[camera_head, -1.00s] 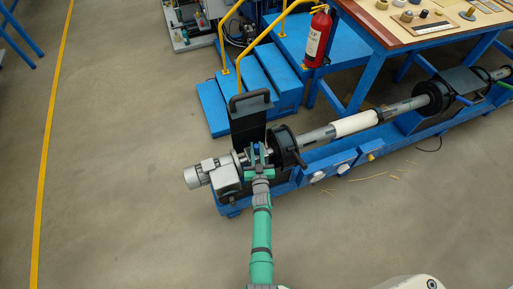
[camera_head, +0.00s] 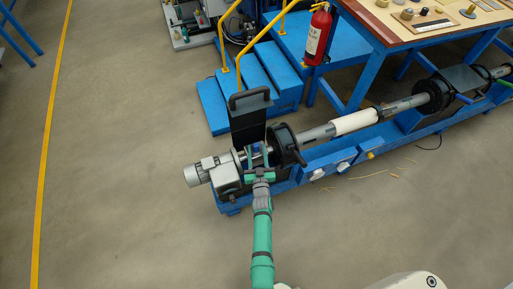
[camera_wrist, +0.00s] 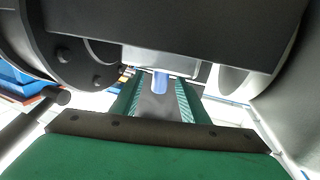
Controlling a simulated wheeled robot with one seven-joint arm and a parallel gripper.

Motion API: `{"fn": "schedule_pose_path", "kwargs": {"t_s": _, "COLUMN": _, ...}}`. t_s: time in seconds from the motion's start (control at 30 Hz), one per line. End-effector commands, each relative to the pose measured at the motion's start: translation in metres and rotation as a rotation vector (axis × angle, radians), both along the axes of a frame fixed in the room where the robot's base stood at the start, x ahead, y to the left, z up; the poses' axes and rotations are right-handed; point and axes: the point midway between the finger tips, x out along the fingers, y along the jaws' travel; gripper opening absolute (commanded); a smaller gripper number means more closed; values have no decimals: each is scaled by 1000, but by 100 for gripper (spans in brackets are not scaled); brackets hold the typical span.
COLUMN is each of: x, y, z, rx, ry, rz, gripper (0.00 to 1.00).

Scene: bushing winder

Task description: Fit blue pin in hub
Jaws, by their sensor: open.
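The blue pin (camera_wrist: 160,82) shows in the wrist view as a short blue cylinder between my two fingers, with a gap on each side. Its upper end meets the grey metal hub (camera_wrist: 150,62); how deep it sits I cannot tell. In the head view a small bit of blue shows at the hub, between the motor and the black disc, mostly hidden by my gripper. My gripper (camera_wrist: 158,100) is open around the pin. It also shows in the head view (camera_head: 259,153), in front of the winder shaft.
A grey motor (camera_head: 194,175) sits left of the hub. A black disc (camera_head: 285,146) stands right of it and an upright black guard (camera_head: 248,121) behind it. The shaft with a white sleeve (camera_head: 354,122) runs to the upper right. Open floor lies in front and left.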

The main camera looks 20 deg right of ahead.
Motion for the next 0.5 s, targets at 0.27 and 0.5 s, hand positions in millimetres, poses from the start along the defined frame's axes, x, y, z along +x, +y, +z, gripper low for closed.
{"fn": "schedule_pose_path", "kwargs": {"t_s": 0.27, "x": -50, "y": 12, "z": -1, "rx": -1, "ry": 2, "rz": 1, "gripper": 41}}
{"fn": "schedule_pose_path", "kwargs": {"t_s": 0.5, "x": -78, "y": 18, "z": 0, "rx": 0, "ry": 0, "rz": 1, "gripper": 41}}
